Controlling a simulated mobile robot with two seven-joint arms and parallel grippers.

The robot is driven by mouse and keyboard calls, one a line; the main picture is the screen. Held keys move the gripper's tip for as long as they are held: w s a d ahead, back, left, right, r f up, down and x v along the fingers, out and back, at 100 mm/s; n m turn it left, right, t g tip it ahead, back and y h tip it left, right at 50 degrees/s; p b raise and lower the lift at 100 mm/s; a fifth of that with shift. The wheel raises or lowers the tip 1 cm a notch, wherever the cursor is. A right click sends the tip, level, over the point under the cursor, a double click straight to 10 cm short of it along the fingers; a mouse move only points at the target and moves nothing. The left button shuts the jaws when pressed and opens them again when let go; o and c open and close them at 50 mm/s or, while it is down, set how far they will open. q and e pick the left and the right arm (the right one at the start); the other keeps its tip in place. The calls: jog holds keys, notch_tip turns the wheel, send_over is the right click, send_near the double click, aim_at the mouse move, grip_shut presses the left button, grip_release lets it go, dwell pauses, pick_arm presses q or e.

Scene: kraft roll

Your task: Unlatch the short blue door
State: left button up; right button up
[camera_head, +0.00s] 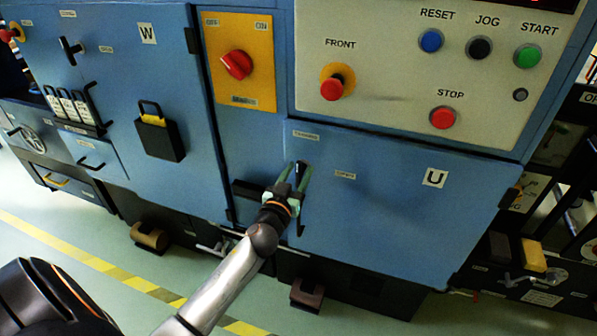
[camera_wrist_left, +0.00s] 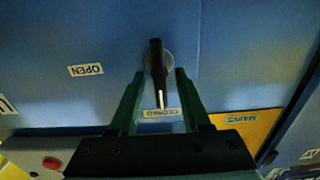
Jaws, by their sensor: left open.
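The short blue door (camera_head: 395,215), marked U, is the lower panel under the button panel and looks shut. Its black latch handle (camera_wrist_left: 156,55) sits on a round grey base in the left wrist view. The handle's white-marked end points at the CLOSED label (camera_wrist_left: 160,113); the OPEN label (camera_wrist_left: 85,70) is off to one side. My left gripper (camera_head: 298,168) is at the latch, open, with one green finger on each side of the handle. In the left wrist view a gap shows between handle and fingers. In the head view the gripper partly hides the handle. My right gripper is not in view.
A cream button panel (camera_head: 400,110) with a red FRONT knob (camera_head: 332,87) is above the door. A yellow plate with a red switch (camera_head: 237,65) is up left. A taller blue door marked W (camera_head: 90,90) stands left. Pedals (camera_head: 307,294) are below.

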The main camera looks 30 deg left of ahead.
pick_arm(q)
jog(key=shift+w, duration=0.2)
grip_shut()
dwell(0.3)
